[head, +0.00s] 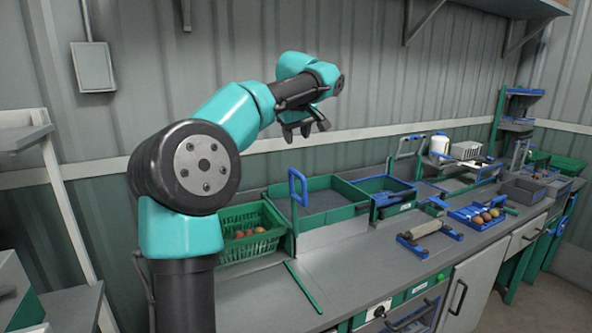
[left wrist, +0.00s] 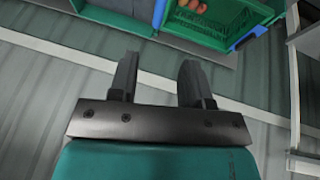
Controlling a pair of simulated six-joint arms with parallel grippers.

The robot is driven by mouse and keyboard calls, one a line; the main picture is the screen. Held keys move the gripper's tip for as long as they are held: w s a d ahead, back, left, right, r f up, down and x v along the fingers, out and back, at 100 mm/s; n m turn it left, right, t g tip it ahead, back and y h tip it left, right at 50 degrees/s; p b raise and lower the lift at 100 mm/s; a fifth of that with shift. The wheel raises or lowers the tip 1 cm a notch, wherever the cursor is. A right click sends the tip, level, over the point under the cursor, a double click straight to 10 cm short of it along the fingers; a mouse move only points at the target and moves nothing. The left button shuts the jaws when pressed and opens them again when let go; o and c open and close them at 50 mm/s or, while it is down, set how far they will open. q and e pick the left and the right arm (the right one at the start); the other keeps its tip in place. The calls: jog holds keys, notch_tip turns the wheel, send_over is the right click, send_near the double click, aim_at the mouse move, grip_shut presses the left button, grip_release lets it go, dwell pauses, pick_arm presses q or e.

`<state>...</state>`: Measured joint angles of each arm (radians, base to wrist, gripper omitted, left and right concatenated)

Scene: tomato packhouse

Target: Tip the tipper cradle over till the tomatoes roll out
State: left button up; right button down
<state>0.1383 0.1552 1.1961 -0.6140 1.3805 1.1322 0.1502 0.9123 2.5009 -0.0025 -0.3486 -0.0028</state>
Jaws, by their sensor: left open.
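A green slatted crate (head: 262,246) with several red-orange tomatoes (head: 246,233) stands level at the left end of the bench. An upright blue handle (head: 292,176) rises at its right side, beside a shallow green-edged grey tray (head: 335,190). I take the crate's holder with this handle as the tipper cradle, but its frame is hard to make out. My left gripper (head: 305,131) is open and empty, high above the tray and handle, touching nothing. In the left wrist view, the open fingers (left wrist: 157,72) are apart from the crate (left wrist: 260,14) and its tomatoes (left wrist: 192,5). My right gripper is out of view.
A second blue-rimmed tray (head: 385,185) stands right of the first. Further right are a roller on a blue stand (head: 424,230) and a blue tray with several tomatoes (head: 486,216). The grey bench top (head: 345,265) in front is mostly clear. A corrugated wall is behind.

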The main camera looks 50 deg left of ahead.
aim_at(296, 171)
pick_arm(q)
jog(key=x, duration=1.4)
jog(key=shift+c, duration=0.2)
jog(key=shift+r, duration=0.1)
grip_shut()
